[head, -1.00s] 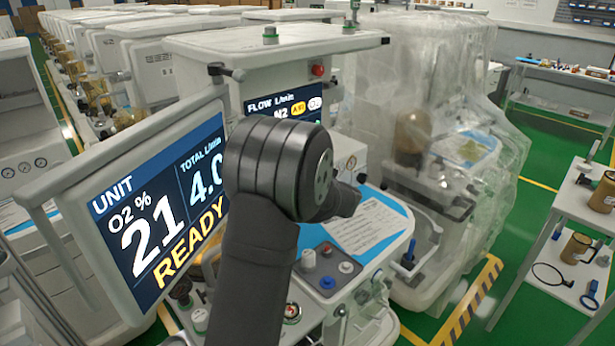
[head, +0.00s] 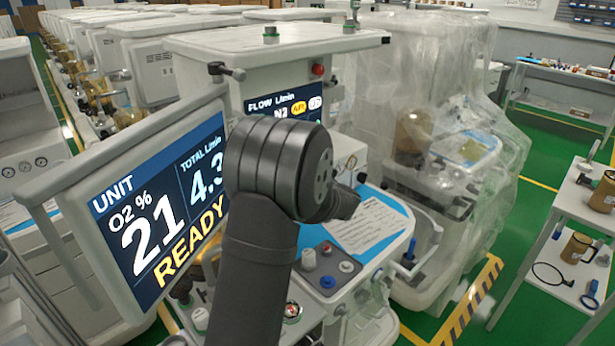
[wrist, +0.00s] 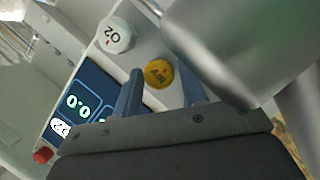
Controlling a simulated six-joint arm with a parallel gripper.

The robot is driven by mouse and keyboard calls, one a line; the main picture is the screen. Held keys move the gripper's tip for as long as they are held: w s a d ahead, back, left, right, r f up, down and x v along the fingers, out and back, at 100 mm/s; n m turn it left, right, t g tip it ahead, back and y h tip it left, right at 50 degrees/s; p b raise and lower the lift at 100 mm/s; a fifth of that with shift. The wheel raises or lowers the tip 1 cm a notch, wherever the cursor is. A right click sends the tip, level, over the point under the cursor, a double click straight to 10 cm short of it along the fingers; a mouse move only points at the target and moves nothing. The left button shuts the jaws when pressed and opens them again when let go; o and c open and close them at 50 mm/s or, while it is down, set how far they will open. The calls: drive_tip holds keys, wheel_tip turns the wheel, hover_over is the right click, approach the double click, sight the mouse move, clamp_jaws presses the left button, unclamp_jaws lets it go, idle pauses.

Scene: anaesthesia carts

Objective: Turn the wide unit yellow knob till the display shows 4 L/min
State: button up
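The yellow AIR knob (wrist: 158,74) shows in the wrist view on the light panel of the wide unit. My gripper (wrist: 161,82) has one finger on each side of it. The fingertips are very close to the knob's sides; I cannot tell whether they touch it. In the head view my arm hides the knob and the fingers. The unit's big display (head: 165,205) reads O2 21 %, TOTAL about 4.3 L/min, READY; my arm partly covers the total's right edge. A smaller FLOW L/min display (head: 291,103) is partly hidden behind my wrist.
A white O2 knob (wrist: 115,36) sits close beside the yellow knob. A red knob (wrist: 43,155) is at the lower left of the wrist view. A plastic-draped machine (head: 440,110) stands to the right, and a side table (head: 572,195) holds jugs.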

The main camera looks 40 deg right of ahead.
drive_tip(key=v, duration=1.7)
drive_tip(key=shift+s, duration=0.2)
drive_tip(key=shift+o, duration=1.4)
drive_tip(key=shift+r, duration=0.1)
drive_tip(key=w+d+f+m, duration=0.1)
drive_tip(key=w+d+f, duration=0.1)
drive_tip(key=w, duration=0.6)
drive_tip(key=w+d+f+m+y, duration=0.1)
drive_tip(key=w+d+f, duration=0.1)
drive_tip(key=w, duration=0.5)
drive_tip(key=shift+w+d+m+g+y, duration=0.3)
drive_tip(key=shift+w+d, duration=0.1)
drive_tip(key=shift+d, duration=0.4)
